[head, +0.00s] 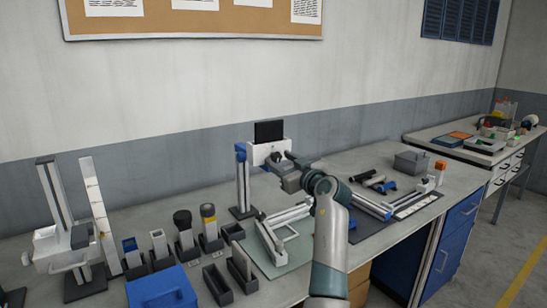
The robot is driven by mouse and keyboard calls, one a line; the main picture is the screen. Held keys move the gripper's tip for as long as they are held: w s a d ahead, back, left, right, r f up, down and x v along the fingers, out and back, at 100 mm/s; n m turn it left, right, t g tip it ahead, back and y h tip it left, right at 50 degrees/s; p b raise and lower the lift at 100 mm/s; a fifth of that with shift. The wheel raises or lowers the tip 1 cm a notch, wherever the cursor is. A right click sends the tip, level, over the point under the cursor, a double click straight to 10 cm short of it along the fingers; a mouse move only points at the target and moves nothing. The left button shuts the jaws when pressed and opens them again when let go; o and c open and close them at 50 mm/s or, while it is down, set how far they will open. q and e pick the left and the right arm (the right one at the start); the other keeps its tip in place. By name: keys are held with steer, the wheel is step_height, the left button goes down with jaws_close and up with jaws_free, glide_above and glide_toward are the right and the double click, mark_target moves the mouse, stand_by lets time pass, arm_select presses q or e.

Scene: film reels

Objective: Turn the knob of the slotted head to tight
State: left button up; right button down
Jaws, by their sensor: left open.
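A white boxy head (261,153) with a black panel (268,131) above it stands near the wall at the back of the bench; it may be the slotted head. My left gripper (278,158) is open, its fingers in front of the white face. I cannot tell whether the fingers are around a knob or touching it. The knob and its marks are hidden by the gripper or too small to make out. My right gripper is not in view.
A blue-topped column (241,180) stands just left of the gripper. A pale frame (284,222) lies on a mat in front. Several small holders and a blue box (161,288) fill the left side. A grey lidded box (411,162) stands at the right.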

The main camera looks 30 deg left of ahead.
arm_select(q)
steer(key=shift+w, duration=0.1)
steer(key=shift+r, duration=0.1)
steer(key=shift+c, duration=0.4)
steer(key=c, duration=1)
